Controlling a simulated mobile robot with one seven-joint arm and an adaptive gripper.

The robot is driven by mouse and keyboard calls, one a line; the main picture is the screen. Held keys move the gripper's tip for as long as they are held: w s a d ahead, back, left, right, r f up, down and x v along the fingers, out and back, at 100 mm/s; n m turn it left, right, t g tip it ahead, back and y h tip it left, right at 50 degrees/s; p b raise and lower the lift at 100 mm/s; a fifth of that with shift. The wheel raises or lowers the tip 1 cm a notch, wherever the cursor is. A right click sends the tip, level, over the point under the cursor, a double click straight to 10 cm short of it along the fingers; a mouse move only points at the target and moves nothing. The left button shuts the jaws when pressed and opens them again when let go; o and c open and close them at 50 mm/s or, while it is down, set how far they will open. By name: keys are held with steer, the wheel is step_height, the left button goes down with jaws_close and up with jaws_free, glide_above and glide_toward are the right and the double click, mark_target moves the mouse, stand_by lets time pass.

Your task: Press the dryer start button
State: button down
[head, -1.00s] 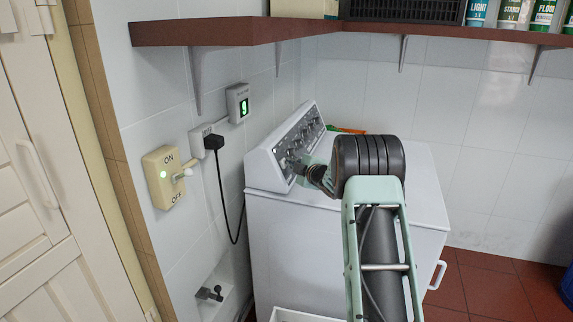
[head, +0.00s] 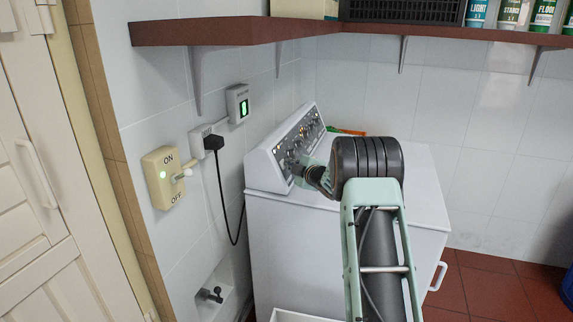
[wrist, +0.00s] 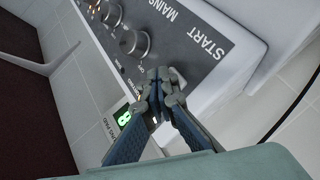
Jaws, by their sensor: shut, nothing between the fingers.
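The white dryer (head: 290,230) stands against the wall, its grey control panel (head: 302,130) sloping along the top back. My gripper (head: 297,169) is at the near end of this panel in the head view, partly hidden by my wrist. In the wrist view my gripper (wrist: 162,84) is shut, its tips over the panel near the printed word START (wrist: 207,42). Nothing is held. The start button itself does not show clearly and may be hidden behind the fingertips. I cannot tell whether the tips touch the panel.
A brown shelf (head: 205,33) juts out above.

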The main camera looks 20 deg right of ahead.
steer(key=shift+s+d+r+p, duration=0.3)
steer(key=shift+s+d+r, duration=0.15)
steer(key=shift+s+d, duration=0.25)
steer(key=shift+w+d, duration=0.1)
steer(key=shift+d, duration=0.05)
steer(key=d, duration=0.1)
steer(key=s+d+r+p, duration=0.1)
steer(key=s+d+r, duration=0.1)
steer(key=shift+s+d+r+p, duration=0.1)
steer(key=shift+s+d+p, duration=0.15)
steer(key=shift+d+p, duration=0.1)
steer(key=shift+d, duration=0.1)
stand_by(0.7)
